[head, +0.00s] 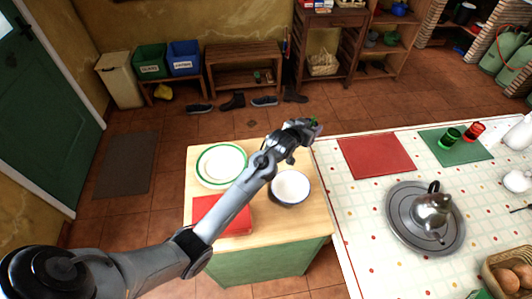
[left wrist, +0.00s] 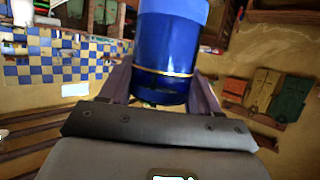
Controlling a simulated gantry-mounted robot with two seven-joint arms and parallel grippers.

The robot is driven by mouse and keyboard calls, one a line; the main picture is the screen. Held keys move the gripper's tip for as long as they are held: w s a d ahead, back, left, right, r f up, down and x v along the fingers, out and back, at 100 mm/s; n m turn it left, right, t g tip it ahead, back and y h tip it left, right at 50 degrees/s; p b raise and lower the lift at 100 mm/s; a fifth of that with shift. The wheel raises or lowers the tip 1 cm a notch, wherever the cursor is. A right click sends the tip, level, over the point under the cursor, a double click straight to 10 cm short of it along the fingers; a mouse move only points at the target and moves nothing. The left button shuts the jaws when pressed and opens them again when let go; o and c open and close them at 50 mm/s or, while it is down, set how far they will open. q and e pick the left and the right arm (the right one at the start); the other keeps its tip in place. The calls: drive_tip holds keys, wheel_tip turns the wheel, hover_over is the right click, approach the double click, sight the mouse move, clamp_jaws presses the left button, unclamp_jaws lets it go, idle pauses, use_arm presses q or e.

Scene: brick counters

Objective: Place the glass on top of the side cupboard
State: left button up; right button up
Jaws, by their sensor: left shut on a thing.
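A blue glass (left wrist: 165,50) with a thin gold band fills the middle of the left wrist view. My left gripper (left wrist: 162,88) is shut on it, one finger on each side. In the head view my left gripper (head: 308,130) is over the back right edge of the side cupboard (head: 290,224), which has a pale wooden top and green sides. The held glass is hidden or too small to make out there. A green glass (head: 450,138) and a red glass (head: 474,132) stand on the table at the right. My right gripper is not in view.
The cupboard top carries a green-rimmed plate (head: 221,165), a bowl (head: 290,187) and a red flat item (head: 222,214). Its front right part is clear. The table at the right (head: 350,205) holds a red mat (head: 377,156) and a metal teapot (head: 433,212) on a tray.

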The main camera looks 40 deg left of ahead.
use_arm(q)
drive_tip(key=shift+s+a+f+b, duration=0.3)
drive_tip(key=shift+s+a+f, duration=0.45)
drive_tip(key=shift+a+f, duration=0.75)
drive_tip(key=shift+s+a+f+b, duration=0.25)
drive_tip(key=shift+s+a+f, duration=0.45)
drive_tip(key=shift+a+f, duration=0.8)
drive_tip(key=shift+s+a+f+b, duration=0.3)
drive_tip(key=shift+s+a+f, duration=0.45)
drive_tip(key=shift+a+f, duration=0.75)
drive_tip(key=shift+d+f, duration=0.3)
drive_tip(key=shift+f, duration=0.05)
drive_tip(key=o, duration=1.1)
drive_tip(key=shift+f, duration=0.1)
drive_tip(key=shift+o, duration=0.2)
drive_tip(key=shift+s+r, duration=0.2)
drive_tip(key=shift+r, duration=0.05)
drive_tip(key=a+p+v, duration=0.1)
drive_tip(key=p+v, duration=0.1)
drive_tip(key=v, duration=0.5)
drive_tip(key=shift+d, duration=0.5)
